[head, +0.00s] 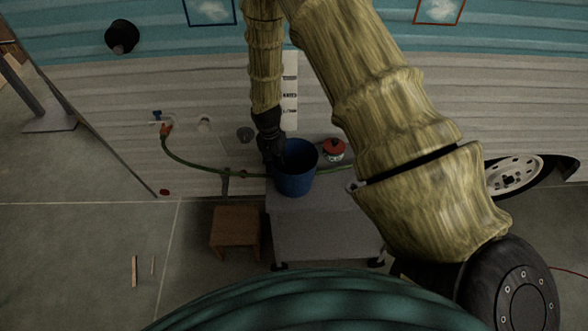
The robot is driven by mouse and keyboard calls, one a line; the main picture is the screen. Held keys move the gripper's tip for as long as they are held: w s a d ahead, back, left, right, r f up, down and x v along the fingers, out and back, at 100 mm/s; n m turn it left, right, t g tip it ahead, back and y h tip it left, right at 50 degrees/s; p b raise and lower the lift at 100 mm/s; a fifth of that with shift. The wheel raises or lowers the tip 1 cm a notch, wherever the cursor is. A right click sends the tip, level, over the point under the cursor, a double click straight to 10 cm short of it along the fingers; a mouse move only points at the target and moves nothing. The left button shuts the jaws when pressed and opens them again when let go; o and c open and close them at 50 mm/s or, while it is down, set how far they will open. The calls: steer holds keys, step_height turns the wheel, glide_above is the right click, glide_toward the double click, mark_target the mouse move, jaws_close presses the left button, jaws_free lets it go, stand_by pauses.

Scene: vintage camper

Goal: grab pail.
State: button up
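The pail (297,178) is blue and stands upright on a grey table beside the camper wall, in the middle of the head view. My gripper (273,158) is black and points down at the pail's left rim. It overlaps the rim in the picture. Its fingers are small and dark, so I cannot tell whether they are open or closed, or whether they touch the pail. The inside of the pail is dark, and its bottom is hidden.
The grey table (325,235) also bears a red-topped container (334,150) right of the pail. A brown stool (235,229) stands left of the table. A green hose (200,168) runs along the camper behind. Floor at left is mostly clear, with thin wooden strips (134,271).

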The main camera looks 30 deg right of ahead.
jaws_close()
steer(key=shift+r, duration=0.1)
